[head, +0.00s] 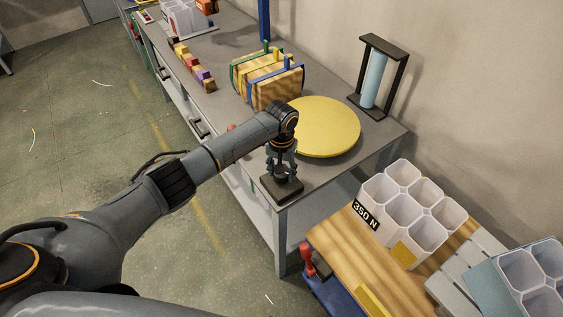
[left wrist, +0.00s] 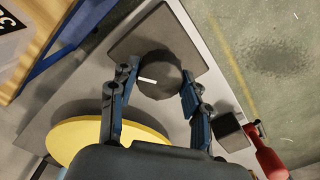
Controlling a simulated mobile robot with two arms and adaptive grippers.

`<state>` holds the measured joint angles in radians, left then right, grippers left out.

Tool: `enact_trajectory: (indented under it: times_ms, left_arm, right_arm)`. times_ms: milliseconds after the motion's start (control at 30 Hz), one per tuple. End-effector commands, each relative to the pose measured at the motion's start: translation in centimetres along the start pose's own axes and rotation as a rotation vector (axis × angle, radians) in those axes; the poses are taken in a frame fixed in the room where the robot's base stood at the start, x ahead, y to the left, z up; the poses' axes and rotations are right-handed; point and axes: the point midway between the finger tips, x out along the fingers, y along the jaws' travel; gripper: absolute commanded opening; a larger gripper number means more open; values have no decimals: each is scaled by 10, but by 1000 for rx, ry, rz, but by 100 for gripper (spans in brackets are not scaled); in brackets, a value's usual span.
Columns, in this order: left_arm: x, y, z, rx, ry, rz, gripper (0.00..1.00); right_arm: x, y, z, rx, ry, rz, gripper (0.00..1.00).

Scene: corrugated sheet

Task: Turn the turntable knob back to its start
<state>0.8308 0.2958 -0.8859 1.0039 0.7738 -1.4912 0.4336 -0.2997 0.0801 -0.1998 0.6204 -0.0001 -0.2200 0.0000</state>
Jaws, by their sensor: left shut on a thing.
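The turntable (head: 325,128) is a flat yellow disc near the table's front right corner; part of it shows in the left wrist view (left wrist: 78,138). The dark knob (left wrist: 163,77) is round with a white mark pointing to the left in the left wrist view. It stands on a dark square base (left wrist: 190,40), which shows at the table corner in the head view (head: 284,191). My left gripper (head: 281,168) comes down over the knob from above and is shut on it, one finger on each side. In the head view the fingers mostly hide the knob. My right gripper is not in view.
A wooden rack (head: 275,85) with coloured hoops stands behind the turntable. A dark frame with a light blue cylinder (head: 375,80) stands at the right. White cups (head: 405,210) sit on a wooden board in the foreground. A red-handled thing (left wrist: 268,155) is beside the table edge.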

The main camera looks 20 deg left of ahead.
Motion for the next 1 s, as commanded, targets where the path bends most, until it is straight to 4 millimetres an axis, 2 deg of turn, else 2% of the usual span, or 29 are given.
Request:
enact_trajectory:
  times_ms: [33, 400, 700, 1000]
  left_arm:
    - [-6, 1, 1, -45, -3, 2, 16]
    - [-4, 1, 1, -397, -3, 2, 16]
    - [-3, 1, 0, -661, -2, 1, 16]
    - [-1, 0, 0, -843, 0, 0, 16]
  right_arm:
    - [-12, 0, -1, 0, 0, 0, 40]
    - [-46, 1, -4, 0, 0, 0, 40]
    - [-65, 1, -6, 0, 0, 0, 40]
    - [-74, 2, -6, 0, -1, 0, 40]
